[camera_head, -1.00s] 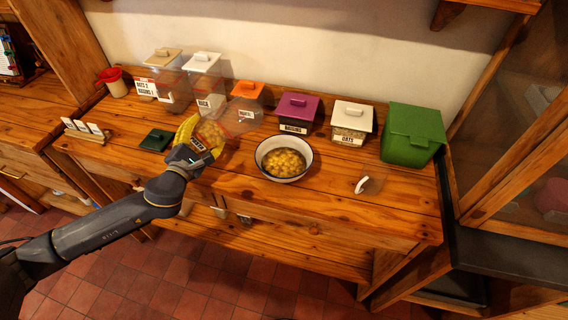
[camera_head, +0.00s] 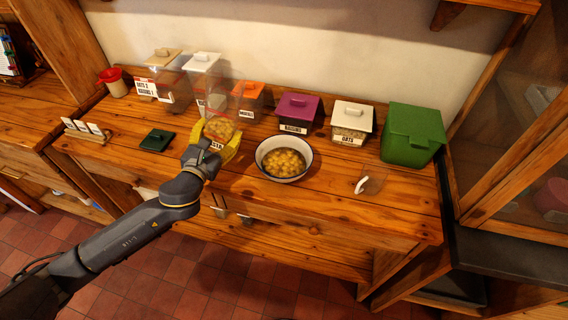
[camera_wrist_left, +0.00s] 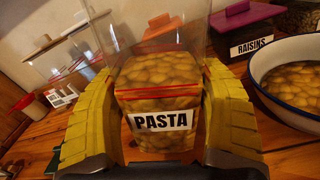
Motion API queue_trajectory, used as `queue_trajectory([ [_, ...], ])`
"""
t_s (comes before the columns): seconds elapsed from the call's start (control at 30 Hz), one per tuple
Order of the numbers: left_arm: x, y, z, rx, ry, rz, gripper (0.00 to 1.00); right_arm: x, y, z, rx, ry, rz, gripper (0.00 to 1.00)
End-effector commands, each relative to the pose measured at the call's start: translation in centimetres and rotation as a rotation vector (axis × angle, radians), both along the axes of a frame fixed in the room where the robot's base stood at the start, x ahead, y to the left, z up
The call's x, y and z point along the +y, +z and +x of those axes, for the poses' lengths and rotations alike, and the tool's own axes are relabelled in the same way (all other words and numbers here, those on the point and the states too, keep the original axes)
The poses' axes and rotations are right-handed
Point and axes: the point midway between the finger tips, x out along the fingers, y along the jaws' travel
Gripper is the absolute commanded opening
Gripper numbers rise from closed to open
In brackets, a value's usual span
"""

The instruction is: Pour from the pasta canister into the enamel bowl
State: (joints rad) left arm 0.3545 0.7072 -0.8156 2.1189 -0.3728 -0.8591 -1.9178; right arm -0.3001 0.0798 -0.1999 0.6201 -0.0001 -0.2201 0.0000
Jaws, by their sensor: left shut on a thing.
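The clear pasta canister (camera_head: 220,128), labelled PASTA, stands about upright between the yellow fingers of my left gripper (camera_head: 217,137), which is shut on it. In the left wrist view the canister (camera_wrist_left: 158,75) holds yellow pasta up past a red line, and clear wall shows above. I cannot tell whether its base touches the counter. The white enamel bowl (camera_head: 262,165) with a dark rim stands just right of the gripper, apart from it, with pasta inside. It also shows at the right of the left wrist view (camera_wrist_left: 262,72). My right gripper is out of view.
A dark green lid (camera_head: 157,140) lies left of the gripper. Behind stand clear canisters (camera_head: 203,75), an orange-lidded one (camera_head: 248,92), the raisins (camera_head: 298,112), the oats (camera_head: 351,122) and a green bin (camera_head: 410,138). A clear scoop-like item with a white handle (camera_head: 362,185) lies right of the bowl.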

Motion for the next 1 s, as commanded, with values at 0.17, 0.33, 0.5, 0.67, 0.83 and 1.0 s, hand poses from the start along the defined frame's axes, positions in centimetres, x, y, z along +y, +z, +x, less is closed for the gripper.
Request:
queue_trajectory([
  [0.17,-0.3,0.1,-0.1,0.008,0.0,-0.04,0.24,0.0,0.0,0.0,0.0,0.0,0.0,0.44],
  [0.33,-0.3,0.2,-0.1,0.008,0.0,-0.039,0.24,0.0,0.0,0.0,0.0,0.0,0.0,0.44],
  [0.5,0.4,0.6,0.1,0.016,0.001,-0.069,0.24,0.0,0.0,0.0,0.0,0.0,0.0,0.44],
  [0.67,2.0,1.6,0.5,0.034,0.001,-0.142,0.24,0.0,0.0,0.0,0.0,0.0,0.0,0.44],
  [0.83,3.6,2.5,0.9,0.054,0.001,-0.215,0.24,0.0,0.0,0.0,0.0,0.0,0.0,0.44],
  [1.0,4.4,3.0,1.1,0.066,0.0,-0.259,0.24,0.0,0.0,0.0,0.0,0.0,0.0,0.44],
])
